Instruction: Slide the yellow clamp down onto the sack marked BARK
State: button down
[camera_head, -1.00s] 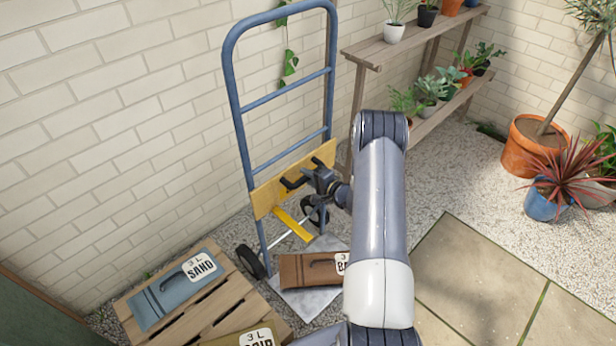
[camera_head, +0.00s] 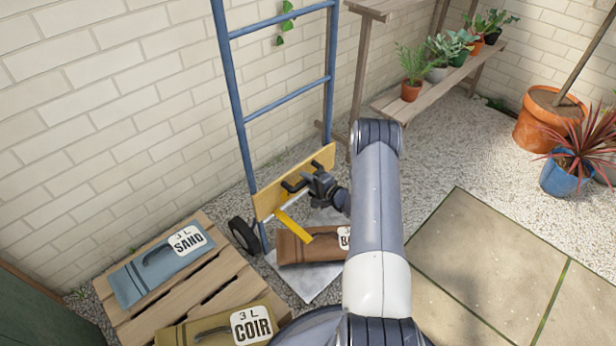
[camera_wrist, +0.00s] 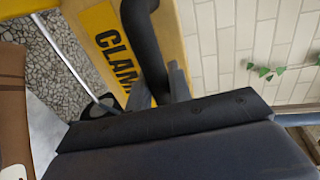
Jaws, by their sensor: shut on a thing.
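The yellow clamp (camera_head: 268,198) is a flat bar across the blue uprights of a hand truck, with a black handle and a yellow tongue (camera_head: 292,226) sticking out below. Part of the word CLAMP shows on it (camera_wrist: 112,45) in the wrist view. My gripper (camera_head: 302,186) is shut on the clamp's black handle (camera_wrist: 150,45). The brown sack (camera_head: 298,250) lies on the truck's grey toe plate (camera_head: 310,285). Its label is mostly hidden by my arm; only a B shows. The tongue's tip overlaps the sack in the picture; I cannot tell whether they touch.
A wooden pallet (camera_head: 205,268) at the left bears a grey-blue SAND sack (camera_head: 142,277) and an olive COIR sack (camera_head: 200,330). A brick wall stands behind the truck (camera_head: 244,130). Plant shelves (camera_head: 385,103) stand at the back. Paving (camera_head: 480,265) at the right is clear.

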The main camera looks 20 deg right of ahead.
notch_tip(320, 180, down, 20)
jog(key=b, duration=1.3)
jog(key=shift+s, duration=0.1)
jog(key=c, duration=1.3)
grip_release()
jog(key=shift+f, duration=0.1)
jog(key=shift+c, duration=0.2)
jog(key=shift+r, duration=0.2)
jog(key=shift+p+v, duration=2.15)
jog(key=shift+v, duration=3.2)
jog(key=shift+f, duration=0.15)
